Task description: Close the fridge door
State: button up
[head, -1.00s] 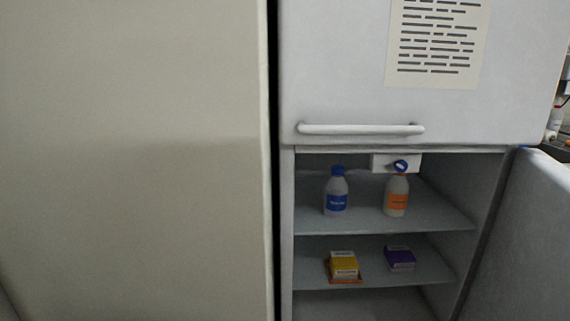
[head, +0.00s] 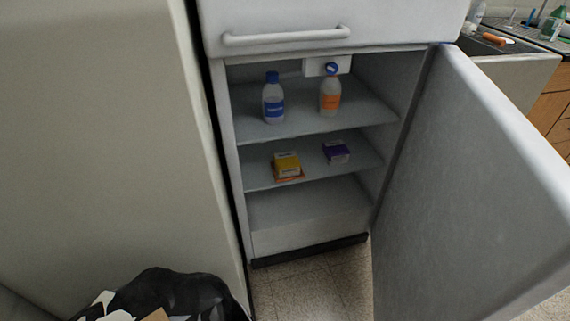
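The fridge (head: 246,222) stands ahead with its lower compartment open. Its door (head: 465,190) is hinged on the right and swung wide open toward me, with its grey inner face showing. Inside, a blue-labelled bottle (head: 273,104) and an orange-labelled bottle (head: 330,98) stand on the upper shelf. A yellow box (head: 287,165) and a purple box (head: 336,152) lie on the shelf below. The upper door, with a white handle (head: 287,36), is shut. My gripper is not in view.
A tall pale panel (head: 95,130) fills the left side. A black bag (head: 175,295) with papers is at the bottom left. Speckled floor (head: 310,290) shows free before the fridge. A counter with a sink (head: 500,45) stands at the back right, behind the door.

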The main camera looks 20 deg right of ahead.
aim_at(471, 222)
jog(key=l+u, duration=0.15)
jog(key=l, duration=0.5)
jog(key=l+u, duration=0.1)
jog(key=l, duration=0.6)
jog(key=k+l+u, duration=0.15)
jog(key=l, duration=0.5)
jog(key=k+l+u, duration=0.1)
jog(key=l, duration=0.55)
jog(key=k+j+u, duration=0.15)
jog(key=u, duration=0.15)
jog(key=k+j+u, duration=0.1)
jog(key=j+u, duration=0.25)
